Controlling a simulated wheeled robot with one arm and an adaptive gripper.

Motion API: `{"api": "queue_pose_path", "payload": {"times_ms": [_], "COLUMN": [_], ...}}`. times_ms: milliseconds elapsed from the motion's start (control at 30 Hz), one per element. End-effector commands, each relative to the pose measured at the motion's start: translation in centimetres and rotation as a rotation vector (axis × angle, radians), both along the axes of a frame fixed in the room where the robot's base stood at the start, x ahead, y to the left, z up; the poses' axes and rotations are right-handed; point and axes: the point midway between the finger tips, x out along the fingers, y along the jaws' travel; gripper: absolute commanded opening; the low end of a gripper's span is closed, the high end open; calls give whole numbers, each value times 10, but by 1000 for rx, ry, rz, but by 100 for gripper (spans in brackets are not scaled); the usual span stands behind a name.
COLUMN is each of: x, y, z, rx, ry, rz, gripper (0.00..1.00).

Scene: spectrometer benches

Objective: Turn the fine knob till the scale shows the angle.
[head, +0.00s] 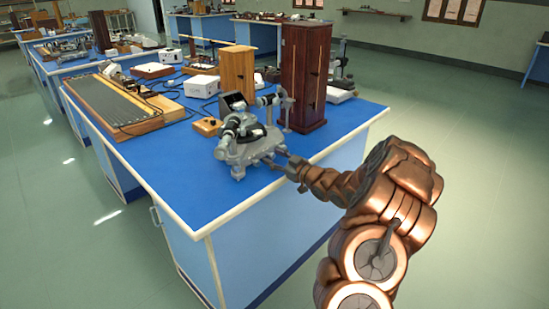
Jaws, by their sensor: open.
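The grey spectrometer (250,142) stands on the near part of the blue bench, with its round table in the middle and tubes on either side. My gripper (283,160) is at the right side of its base, close to the bench's near right edge. The gripper is open, though its fingers are small and dark here. I cannot tell whether it touches the spectrometer. The fine knob and the scale reading are too small to make out in the head view.
A tall dark wooden cabinet (305,75) stands right behind the spectrometer, with a lighter wooden box (237,70) to its left. A small wooden block (207,127) lies left of the spectrometer. The blue bench top (185,180) is clear at the front left.

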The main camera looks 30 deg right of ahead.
Motion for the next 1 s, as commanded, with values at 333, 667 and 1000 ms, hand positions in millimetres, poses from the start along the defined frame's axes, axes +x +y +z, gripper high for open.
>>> {"api": "queue_pose_path", "payload": {"times_ms": [333, 667, 1000], "x": [1, 1, 0], "y": [0, 0, 0], "z": [0, 0, 1], "rx": [1, 1, 9], "ry": [0, 0, 2], "rz": [0, 0, 0], "gripper": [42, 8, 0]}}
